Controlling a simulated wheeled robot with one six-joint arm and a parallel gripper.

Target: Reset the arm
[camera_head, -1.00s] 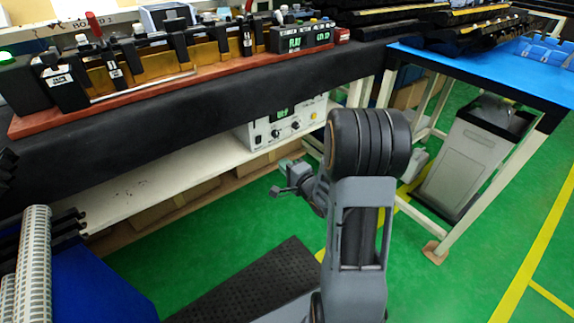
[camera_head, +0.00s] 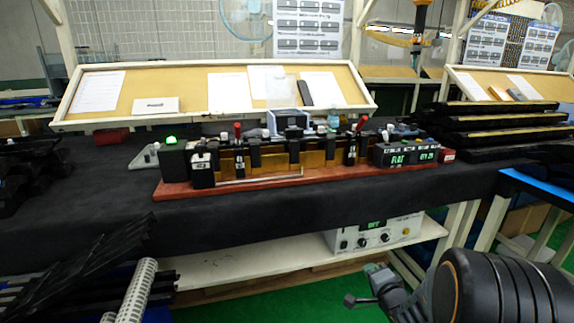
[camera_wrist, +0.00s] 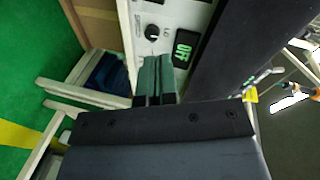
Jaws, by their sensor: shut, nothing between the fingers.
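My gripper (camera_wrist: 155,80) is in the middle of the wrist view, its two green-padded fingers together with nothing between them. It points at the front of a white power unit (camera_wrist: 160,25) with a dial and a lit green display. In the head view my folded arm is at the lower right, and only part of it is in the picture. The power unit (camera_head: 375,233) also shows there, on the shelf under the bench. Whether the fingers touch anything is hidden from the head view.
A black-covered bench (camera_head: 300,222) carries a long red-based clip fixture (camera_head: 235,185) with a lit display. Stacked black trays (camera_head: 495,130) stand on the right, by a blue-topped table (camera_head: 540,188). Dark trim parts (camera_head: 85,265) fill the lower left. Green floor (camera_head: 285,310) is open below the shelf.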

